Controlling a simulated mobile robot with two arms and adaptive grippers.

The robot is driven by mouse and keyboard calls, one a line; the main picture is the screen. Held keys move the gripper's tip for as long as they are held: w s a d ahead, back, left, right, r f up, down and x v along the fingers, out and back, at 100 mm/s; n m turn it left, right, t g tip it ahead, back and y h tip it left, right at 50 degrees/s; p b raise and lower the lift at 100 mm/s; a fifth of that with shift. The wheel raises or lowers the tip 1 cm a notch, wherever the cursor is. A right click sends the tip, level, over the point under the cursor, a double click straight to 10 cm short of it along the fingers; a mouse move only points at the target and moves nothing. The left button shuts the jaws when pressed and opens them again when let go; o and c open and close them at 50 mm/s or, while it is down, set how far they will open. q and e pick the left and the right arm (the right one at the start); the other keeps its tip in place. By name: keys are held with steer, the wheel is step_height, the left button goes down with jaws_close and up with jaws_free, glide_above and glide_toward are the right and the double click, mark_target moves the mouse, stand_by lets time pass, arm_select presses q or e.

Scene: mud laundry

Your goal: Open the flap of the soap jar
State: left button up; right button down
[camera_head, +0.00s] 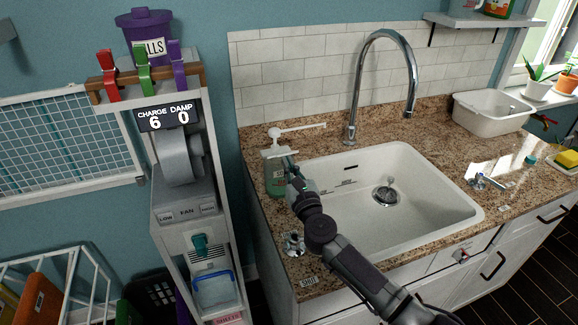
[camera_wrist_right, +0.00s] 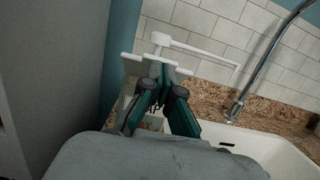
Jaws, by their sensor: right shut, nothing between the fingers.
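The soap jar (camera_head: 276,178) is a green bottle with a white top, standing upright on the granite counter at the sink's left rear corner. A white head with a long thin spout (camera_head: 300,129) sticks out to the right above it. The jar's white top also shows in the wrist view (camera_wrist_right: 162,39), just beyond my fingers. My right gripper (camera_head: 289,163) is shut and empty at the jar's right side, near its top. In the wrist view the right gripper (camera_wrist_right: 162,74) covers much of the jar; I cannot tell whether it touches. My left gripper is not in view.
The white sink (camera_head: 345,215) lies under my right arm, with a chrome faucet (camera_head: 358,80) behind it. A grey fan unit on a shelf (camera_head: 185,200) stands close on the left. A white tub (camera_head: 490,112) sits at the back right. A tiled wall is behind.

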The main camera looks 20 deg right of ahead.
steer(key=shift+w+r+p, duration=0.6)
steer(key=shift+r+p, duration=0.1)
steer(key=shift+r, duration=0.2)
steer(key=shift+w+r+p, duration=0.55)
steer(key=shift+r+p, duration=0.1)
steer(key=shift+r, duration=0.25)
steer(key=shift+w+r+p, duration=0.6)
steer(key=shift+r+p, duration=0.1)
steer(key=shift+r, duration=0.2)
steer(key=shift+w+a+r, duration=0.1)
steer(key=shift+w+r, duration=0.2)
steer(key=shift+w, duration=0.3)
steer(key=shift+w+r, duration=0.25)
steer(key=shift+w, duration=0.3)
